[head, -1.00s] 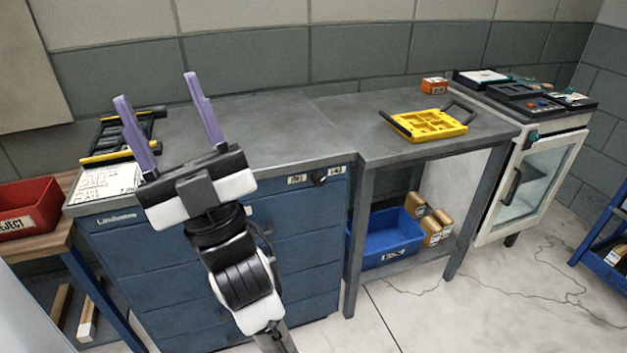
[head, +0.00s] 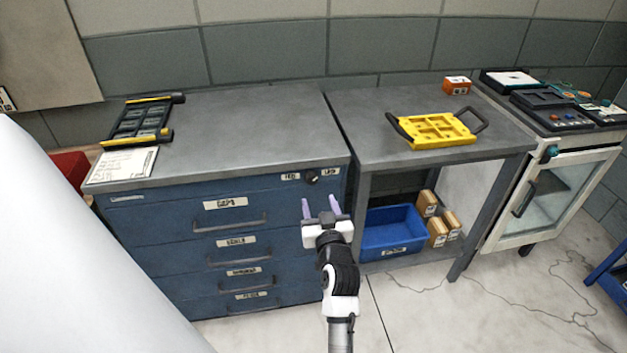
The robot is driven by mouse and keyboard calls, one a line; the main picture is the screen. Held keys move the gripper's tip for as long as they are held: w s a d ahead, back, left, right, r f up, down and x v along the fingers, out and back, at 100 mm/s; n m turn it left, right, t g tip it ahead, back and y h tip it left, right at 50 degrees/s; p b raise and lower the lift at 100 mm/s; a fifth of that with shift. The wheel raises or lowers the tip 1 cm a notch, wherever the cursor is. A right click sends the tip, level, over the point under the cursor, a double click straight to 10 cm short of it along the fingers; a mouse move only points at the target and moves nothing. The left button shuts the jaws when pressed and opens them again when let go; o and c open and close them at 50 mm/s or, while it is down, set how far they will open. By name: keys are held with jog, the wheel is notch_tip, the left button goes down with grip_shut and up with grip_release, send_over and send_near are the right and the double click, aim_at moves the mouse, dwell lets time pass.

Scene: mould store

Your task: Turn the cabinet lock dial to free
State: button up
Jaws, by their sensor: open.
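The lock dial (head: 312,176) is a small round black knob at the top right of the blue cabinet's (head: 180,235) front. A label sits on each side of it, the left one (head: 290,177) and the right one (head: 328,172); their words are too small to read surely. A light mark shows on the dial, but I cannot tell its setting. My gripper (head: 320,204) has two purple fingers, open and empty. In the picture its fingertips are just below the dial, apart from it. The dial is fully visible.
The cabinet drawers have protruding handles (head: 238,226). A black-and-yellow frame (head: 140,121) and a paper (head: 122,164) lie on top. To the right, a bench (head: 375,100) bears a yellow mould (head: 436,130), with a blue bin (head: 392,232) below. Floor before the bench is clear.

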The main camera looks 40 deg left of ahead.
aim_at(313, 181)
jog(key=p+x, duration=0.1)
jog(key=x, duration=0.7)
jog(key=shift+p, duration=0.3)
jog(key=c, duration=1)
